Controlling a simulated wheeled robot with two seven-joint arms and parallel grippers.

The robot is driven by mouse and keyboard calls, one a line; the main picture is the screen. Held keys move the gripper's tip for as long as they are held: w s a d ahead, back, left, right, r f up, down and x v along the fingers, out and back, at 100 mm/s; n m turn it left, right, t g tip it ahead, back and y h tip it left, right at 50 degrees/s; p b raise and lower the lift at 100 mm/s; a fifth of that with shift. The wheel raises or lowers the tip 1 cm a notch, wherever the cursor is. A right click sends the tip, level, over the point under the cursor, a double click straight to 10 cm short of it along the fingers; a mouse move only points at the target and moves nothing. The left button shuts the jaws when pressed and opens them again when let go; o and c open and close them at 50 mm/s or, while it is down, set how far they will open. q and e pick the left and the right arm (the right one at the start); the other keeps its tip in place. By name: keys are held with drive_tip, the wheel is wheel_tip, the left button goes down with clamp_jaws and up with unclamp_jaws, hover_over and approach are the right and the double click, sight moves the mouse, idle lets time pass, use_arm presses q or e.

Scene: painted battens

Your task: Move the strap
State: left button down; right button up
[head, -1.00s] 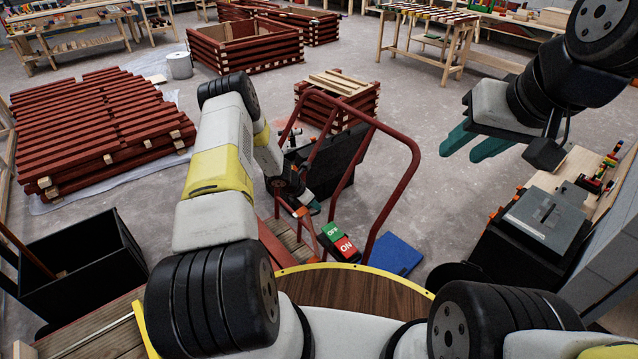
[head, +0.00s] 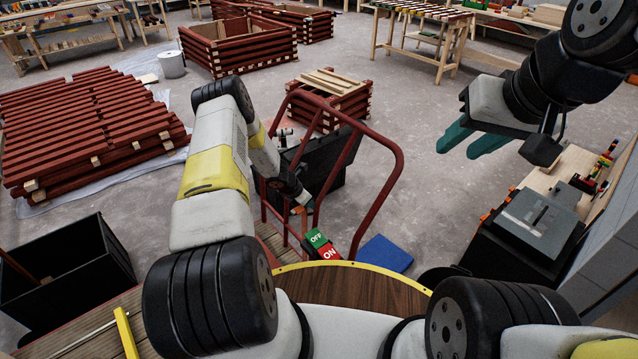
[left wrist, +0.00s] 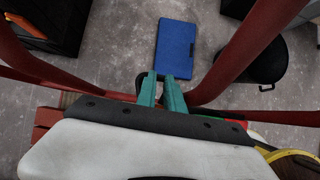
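I cannot clearly make out the strap in either view. In the left wrist view, a dark curved piece (left wrist: 140,86) shows beside the fingers of my left gripper (left wrist: 160,78). I cannot tell whether it is the strap or whether the fingers touch it. The two teal fingers point forward with a narrow gap. In the head view my left gripper (head: 304,204) is small and partly hidden inside the red tube frame (head: 385,205), above the green and red OFF/ON switch (head: 323,245). My right gripper (head: 474,142) is raised at the right, open and empty.
A blue mat (head: 385,255) lies on the floor right of the frame; it also shows in the left wrist view (left wrist: 175,50). A black bin (head: 75,270) stands left. Red batten stacks (head: 85,130) lie behind. A bench (head: 545,215) stands right.

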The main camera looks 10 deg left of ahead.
use_arm(q)
wheel_tip(320, 180, up, 29)
drive_tip(key=s+d+m, duration=0.2)
drive_tip(key=m, duration=0.5)
drive_tip(key=s+d+r+m+h, duration=0.1)
drive_tip(key=s+d+r+m, duration=0.1)
drive_tip(key=s+r+m, duration=0.35)
drive_tip(key=s+d+r+m, duration=0.1)
drive_tip(key=s+r+m, duration=0.1)
drive_tip(key=r, duration=0.7)
drive_tip(key=s+d+r+m+y, duration=0.1)
drive_tip(key=s+r+m, duration=0.8)
drive_tip(key=s, duration=0.5)
drive_tip(key=s+a+r+m+t+y, duration=0.1)
drive_tip(key=s+a+r+m+y, duration=0.1)
drive_tip(key=s, duration=1.1)
drive_tip(key=a+m, duration=0.1)
drive_tip(key=m, duration=0.1)
drive_tip(key=shift+a+r+m+t, duration=0.15)
drive_tip(key=shift+r+m+t, duration=0.1)
drive_tip(key=shift+m+t, duration=0.1)
